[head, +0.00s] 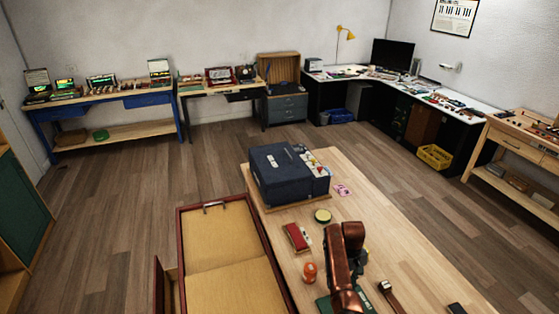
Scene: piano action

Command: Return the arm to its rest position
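A copper-coloured arm link of mine stands over the near part of the wooden table (375,205) in the head view, bent at its top. Its gripper cannot be made out; a small dark part shows just right of the link, but no fingertips are visible. My other gripper is not in the picture. The link hides part of the tabletop and of a green mat (324,304) under it.
The table holds a dark blue machine (283,170), a red box (297,237), a round tin (322,216) and an orange jar (310,272). A red-edged open case (181,240) lies left. Workbenches line the walls; the wooden floor (130,190) between is clear.

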